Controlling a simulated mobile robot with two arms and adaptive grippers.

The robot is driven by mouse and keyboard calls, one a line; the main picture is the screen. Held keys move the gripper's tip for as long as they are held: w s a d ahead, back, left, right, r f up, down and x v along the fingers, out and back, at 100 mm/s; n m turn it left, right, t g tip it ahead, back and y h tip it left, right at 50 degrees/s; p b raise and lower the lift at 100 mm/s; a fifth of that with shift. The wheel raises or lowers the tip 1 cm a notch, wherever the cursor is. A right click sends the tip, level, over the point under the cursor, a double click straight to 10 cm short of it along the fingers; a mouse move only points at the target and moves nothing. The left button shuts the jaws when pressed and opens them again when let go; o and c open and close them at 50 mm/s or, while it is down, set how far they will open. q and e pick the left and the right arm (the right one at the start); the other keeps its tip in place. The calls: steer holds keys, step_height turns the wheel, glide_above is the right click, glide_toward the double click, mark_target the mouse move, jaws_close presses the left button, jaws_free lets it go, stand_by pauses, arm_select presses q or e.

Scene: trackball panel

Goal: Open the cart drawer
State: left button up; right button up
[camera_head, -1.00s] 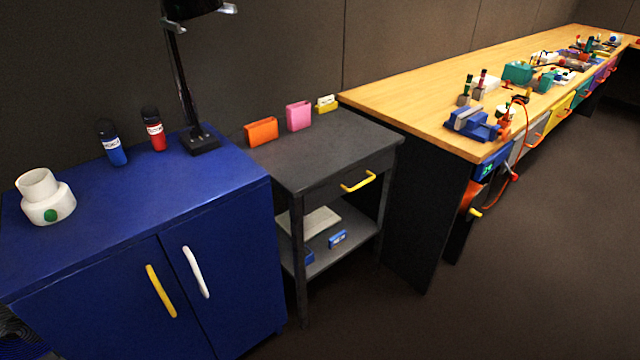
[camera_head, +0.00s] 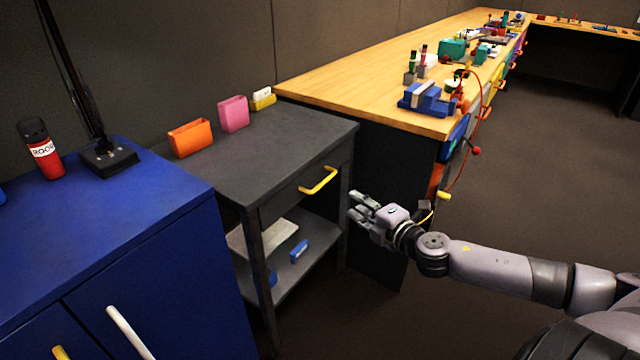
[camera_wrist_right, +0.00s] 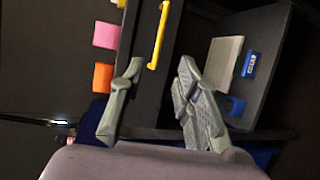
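The dark grey cart (camera_head: 290,140) stands between the blue cabinet and the long workbench. Its drawer (camera_head: 285,203) looks shut, with a yellow bar handle (camera_head: 319,181) on the front. My right gripper (camera_head: 353,204) is in front of the cart, a little to the right of and below the handle, and apart from it. In the right wrist view the fingers of my right gripper (camera_wrist_right: 155,95) are spread with nothing between them. The yellow handle (camera_wrist_right: 159,36) shows beyond the fingertips, near the upper middle. My left gripper is in neither view.
Orange (camera_head: 191,138), pink (camera_head: 233,114) and yellow (camera_head: 263,98) holders stand on the cart top. The lower shelf carries a grey flat item (camera_head: 272,237) and blue boxes (camera_head: 299,251). The workbench (camera_head: 380,62) stands right of the cart; the blue cabinet (camera_head: 150,260) stands left. Open floor lies front right.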

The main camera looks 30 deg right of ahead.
mark_target(325, 183)
steer(key=w+f, duration=0.1)
steer(key=w, duration=0.8)
steer(key=w+f, duration=0.1)
steer(key=w, duration=0.4)
steer(key=shift+d+f, duration=0.1)
steer(key=shift+f, duration=0.25)
steer(key=shift+w+f+b, duration=0.1)
steer(key=shift+w+b, duration=0.2)
steer(key=shift+w, duration=0.55)
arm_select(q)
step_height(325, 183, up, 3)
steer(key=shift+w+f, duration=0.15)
arm_select(e)
steer(key=shift+c, duration=0.2)
jaws_close()
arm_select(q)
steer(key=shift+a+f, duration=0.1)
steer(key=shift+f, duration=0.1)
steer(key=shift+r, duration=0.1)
